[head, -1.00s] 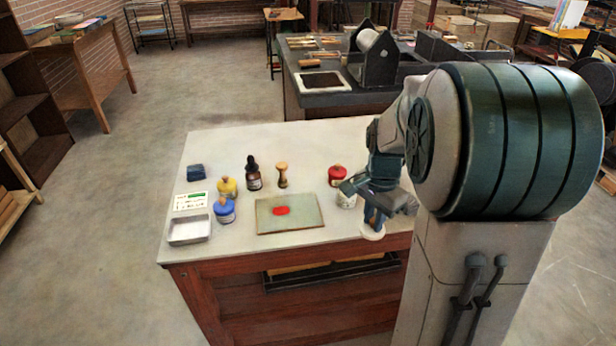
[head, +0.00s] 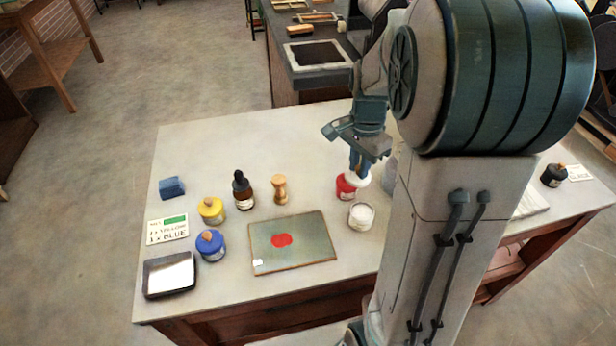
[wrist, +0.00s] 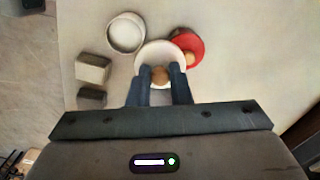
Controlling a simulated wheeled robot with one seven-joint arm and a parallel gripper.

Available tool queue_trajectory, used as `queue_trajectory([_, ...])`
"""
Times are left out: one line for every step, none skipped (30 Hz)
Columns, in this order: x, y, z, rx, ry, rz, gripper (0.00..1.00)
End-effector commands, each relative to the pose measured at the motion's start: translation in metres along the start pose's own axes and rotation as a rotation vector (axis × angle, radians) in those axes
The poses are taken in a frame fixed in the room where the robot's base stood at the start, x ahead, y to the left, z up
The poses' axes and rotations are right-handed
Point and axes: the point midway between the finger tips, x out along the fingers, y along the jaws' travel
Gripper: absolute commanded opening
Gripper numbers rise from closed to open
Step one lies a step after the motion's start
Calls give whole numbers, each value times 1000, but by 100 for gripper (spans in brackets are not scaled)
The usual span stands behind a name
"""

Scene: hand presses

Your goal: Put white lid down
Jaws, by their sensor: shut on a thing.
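My gripper (head: 357,168) is shut on the wooden knob of the white lid (head: 357,181). In the wrist view the lid (wrist: 150,54) shows as a pale disc, its round knob (wrist: 160,75) between my two fingers (wrist: 160,84). The open white jar (head: 362,216) stands in front of the lid, uncovered; it also shows in the wrist view (wrist: 126,33). The red jar (head: 344,190) with its lid on is right beside the white lid, which overlaps its edge in both views. I cannot tell whether the lid touches the table.
A grey-green slab (head: 310,245) with a red blob lies left of the white jar. Yellow (head: 211,210) and blue (head: 210,246) jars, a brown dropper bottle (head: 242,190) and a wooden tool (head: 280,190) stand further left. Grey blocks (wrist: 93,68) sit near my gripper.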

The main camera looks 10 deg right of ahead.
Motion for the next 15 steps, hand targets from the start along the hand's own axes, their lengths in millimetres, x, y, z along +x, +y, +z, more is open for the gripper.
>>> queue_trajectory([4, -6, 4, -4, -2, 3, 0])
queue_trajectory([8, -10, 7, -5, -2, 4, 0])
queue_trajectory([12, -17, 11, -5, -2, 4, 0])
queue_trajectory([17, -23, 14, -5, -3, 5, 0])
queue_trajectory([21, -29, 18, -5, -3, 5, 0])
queue_trajectory([26, -37, 22, -4, -3, 5, 0])
queue_trajectory([30, -43, 26, -5, -2, 4, 0])
queue_trajectory([35, -49, 29, -4, -3, 6, 0])
queue_trajectory([40, -57, 34, -5, -2, 5, 0])
queue_trajectory([44, -62, 37, -4, -2, 5, 0])
queue_trajectory([48, -68, 40, -3, -1, 4, 0])
queue_trajectory([52, -75, 44, -3, -1, 4, 0])
queue_trajectory([55, -79, 47, -3, -1, 3, 0])
queue_trajectory([58, -83, 49, -3, -1, 4, 0])
queue_trajectory([61, -88, 52, -3, -1, 3, 0])
